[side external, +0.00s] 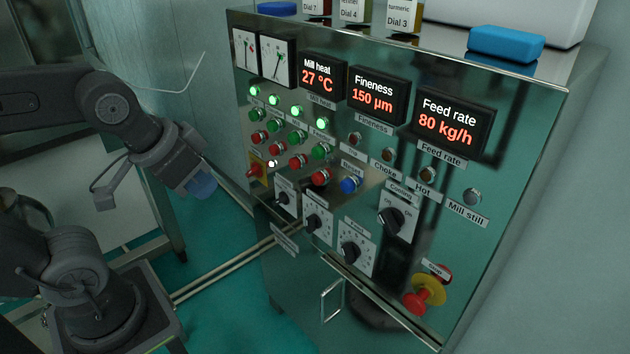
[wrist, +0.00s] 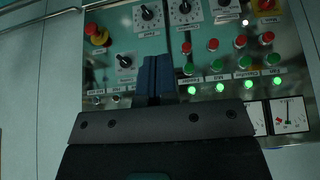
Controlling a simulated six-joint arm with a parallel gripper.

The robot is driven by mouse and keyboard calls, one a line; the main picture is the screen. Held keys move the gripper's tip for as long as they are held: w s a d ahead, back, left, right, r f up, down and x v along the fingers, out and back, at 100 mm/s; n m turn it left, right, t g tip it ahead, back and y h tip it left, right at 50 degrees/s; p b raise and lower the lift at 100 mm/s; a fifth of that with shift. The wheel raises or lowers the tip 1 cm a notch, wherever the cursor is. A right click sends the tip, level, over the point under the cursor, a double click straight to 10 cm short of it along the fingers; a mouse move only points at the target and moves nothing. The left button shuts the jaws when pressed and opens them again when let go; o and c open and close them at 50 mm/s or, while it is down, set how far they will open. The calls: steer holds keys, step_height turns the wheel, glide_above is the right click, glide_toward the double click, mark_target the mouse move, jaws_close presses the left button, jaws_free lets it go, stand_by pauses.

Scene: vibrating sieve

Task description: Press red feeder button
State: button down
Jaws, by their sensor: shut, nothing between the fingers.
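A steel control panel (side external: 410,190) carries several columns of a green lamp, a green button and a red button. The red button of the column whose label seems to read "Feeder" (side external: 320,177) is rightmost of the red ones. In the inverted wrist view that red button (wrist: 187,48) is leftmost, just right of my fingers. The green button of the column (side external: 319,151) sits above it, under a lit green lamp (side external: 322,124). My gripper (side external: 203,186) has blue fingertips, shut and empty, left of the panel and apart from it. The wrist view also shows the fingers (wrist: 155,76).
A blue button (side external: 350,185) is right of the red one. Dials (side external: 318,223) lie below, and a yellow-collared red stop knob (side external: 425,290) is low right. Red displays (side external: 373,95) sit above. A yellow-plated switch (side external: 256,170) is at the panel's left. Open room lies between gripper and panel.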

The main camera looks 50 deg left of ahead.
mark_target(317, 179)
steer(key=w+a+f+m+t+y, duration=0.25)
steer(key=w+a+f, duration=0.4)
steer(key=w, duration=0.35)
steer(key=w+f+m+h, duration=0.3)
steer(key=f+m, duration=0.3)
steer(key=f, duration=0.3)
steer(key=shift+w+d+f+t, duration=0.25)
steer(key=shift+w+d+t, duration=0.1)
steer(key=shift+w, duration=0.35)
steer(key=shift+a+h, duration=0.1)
steer(key=shift+h, duration=0.15)
steer(key=w, duration=0.8)
steer(key=shift+w, duration=0.4)
steer(key=shift+w, duration=0.15)
stand_by(0.5)
steer(key=shift+w, duration=0.3)
